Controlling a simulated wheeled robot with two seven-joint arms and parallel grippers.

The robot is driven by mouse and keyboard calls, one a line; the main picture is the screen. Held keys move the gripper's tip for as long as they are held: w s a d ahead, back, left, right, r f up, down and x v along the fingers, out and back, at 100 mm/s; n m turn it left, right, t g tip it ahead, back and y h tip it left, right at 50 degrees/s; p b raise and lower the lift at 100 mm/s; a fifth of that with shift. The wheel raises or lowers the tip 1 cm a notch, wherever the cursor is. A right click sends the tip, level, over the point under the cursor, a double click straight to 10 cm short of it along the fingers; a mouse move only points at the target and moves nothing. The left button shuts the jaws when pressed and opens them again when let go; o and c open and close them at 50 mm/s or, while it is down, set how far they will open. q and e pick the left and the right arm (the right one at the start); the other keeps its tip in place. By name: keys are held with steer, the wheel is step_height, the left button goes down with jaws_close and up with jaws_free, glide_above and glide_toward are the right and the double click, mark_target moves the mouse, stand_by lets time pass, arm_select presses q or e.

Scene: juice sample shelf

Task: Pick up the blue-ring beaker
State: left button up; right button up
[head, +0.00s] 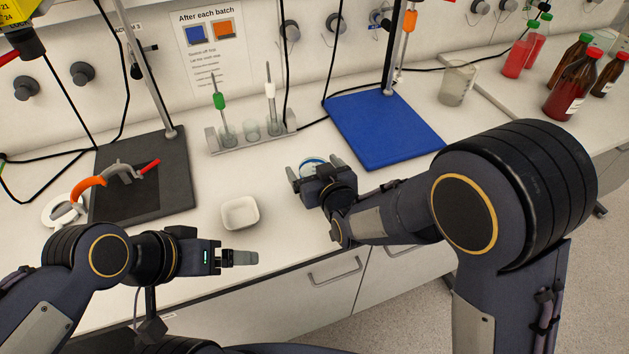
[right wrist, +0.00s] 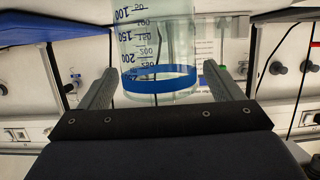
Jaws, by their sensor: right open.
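The blue-ring beaker (head: 311,162) is clear glass with a blue band. In the head view it stands on the white bench, mostly hidden behind my right gripper (head: 315,167). In the right wrist view the beaker (right wrist: 160,80) fills the space between the two fingers, with its printed scale upside down and the blue band near the gripper body. My right gripper is open, with one finger on each side of the beaker and a gap visible beside the glass. My left gripper (head: 245,257) is over the bench's front edge, seen side-on and holding nothing visible.
A small white dish (head: 240,213) sits left of my right gripper. A grey rack (head: 250,139) with glassware stands behind. A blue mat (head: 385,130) lies to the right and a dark board (head: 145,178) to the left. Another beaker (head: 457,83) and several bottles stand farther right.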

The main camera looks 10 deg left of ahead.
steer(key=c, duration=1.2)
steer(key=shift+c, duration=0.3)
steer(key=shift+r, duration=0.15)
